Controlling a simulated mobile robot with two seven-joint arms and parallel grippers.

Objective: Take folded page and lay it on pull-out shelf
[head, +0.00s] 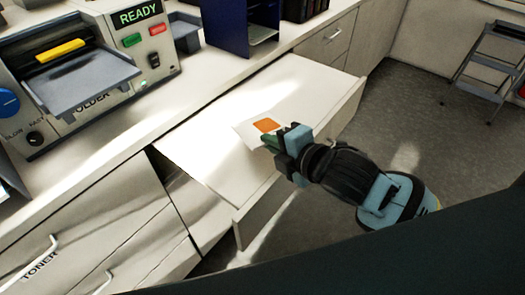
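The folded page (246,131) is white with an orange square on it. My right gripper (271,141) is shut on its near right edge and holds it over the pull-out shelf. The pull-out shelf (302,90) is a white board that extends from under the counter. The page overlaps the shelf in the picture; I cannot tell whether it touches the surface. The gripper hides part of the page's edge. My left gripper is not in view.
The folder machine (75,85) with its grey tray and READY display stands on the counter at upper left. A dark blue bin (232,30) stands behind the shelf. A step stool (490,65) stands on the floor at right. Most of the shelf is bare.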

